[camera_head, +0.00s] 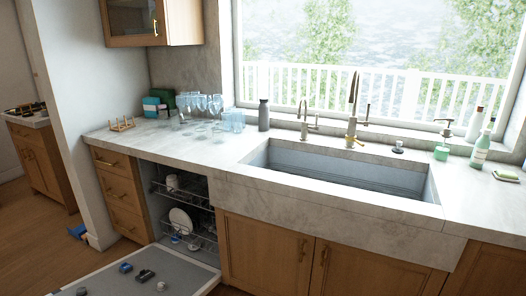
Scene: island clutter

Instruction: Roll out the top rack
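An open dishwasher sits under the counter left of the sink. Its door (204,269) is folded down flat toward the lower left. The top rack (199,198) is a wire rack inside the dark opening, with a white cup (172,182) at its left side. It appears to sit inside the cavity. Below it the lower rack (201,240) holds a white plate (181,220) and other small dishes. Neither of my grippers shows in the head view.
Glasses (205,104), a dark bottle (263,115) and a peg rack (122,124) stand on the counter. A sink (335,175) is at right.

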